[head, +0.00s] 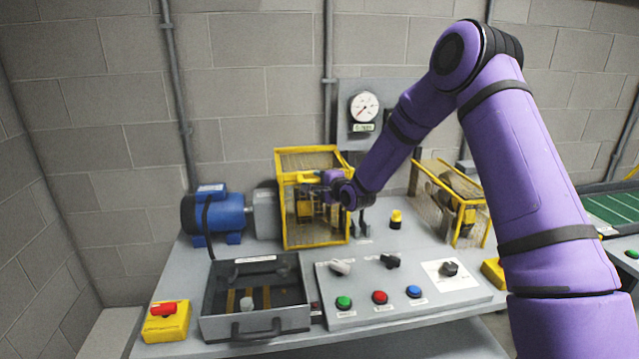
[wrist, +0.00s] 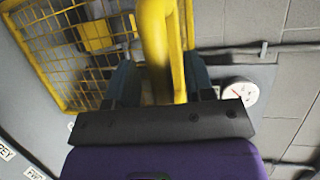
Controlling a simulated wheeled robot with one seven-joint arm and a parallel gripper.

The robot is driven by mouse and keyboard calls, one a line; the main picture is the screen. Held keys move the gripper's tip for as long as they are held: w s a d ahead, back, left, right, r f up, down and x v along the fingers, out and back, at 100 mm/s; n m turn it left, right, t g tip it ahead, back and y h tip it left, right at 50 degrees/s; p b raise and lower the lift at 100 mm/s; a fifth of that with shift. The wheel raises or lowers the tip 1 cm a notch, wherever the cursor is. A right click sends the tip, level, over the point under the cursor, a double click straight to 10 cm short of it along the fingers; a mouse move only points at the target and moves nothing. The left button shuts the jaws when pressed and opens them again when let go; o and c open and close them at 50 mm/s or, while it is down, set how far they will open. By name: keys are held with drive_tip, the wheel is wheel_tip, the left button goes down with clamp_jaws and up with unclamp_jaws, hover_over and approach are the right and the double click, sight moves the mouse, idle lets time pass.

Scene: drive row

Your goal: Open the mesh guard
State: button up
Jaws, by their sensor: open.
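The mesh guard (head: 283,212) is a yellow-framed wire mesh box in the left middle of the head view, standing on the grey bench. Its front looks closed, though my arm hides part of its right side. My gripper (head: 322,186) is at the front of this guard. In the wrist view the mesh (wrist: 62,68) fills the upper left. A thick yellow bar (wrist: 156,35) of the guard runs between the two dark fingers of my gripper (wrist: 161,84). The fingers are open on either side of the bar; I cannot tell whether either touches it.
A blue motor (head: 215,213) stands left of the guard. A pressure gauge (head: 365,106) is on a panel behind. In front are a grey drawer (head: 300,290), a button panel (head: 350,322) and a yellow box (head: 160,328).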

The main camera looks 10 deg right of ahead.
drive_tip(key=shift+w+a, duration=0.15)
drive_tip(key=shift+w, duration=0.2)
drive_tip(key=shift+c, duration=0.4)
clamp_jaws()
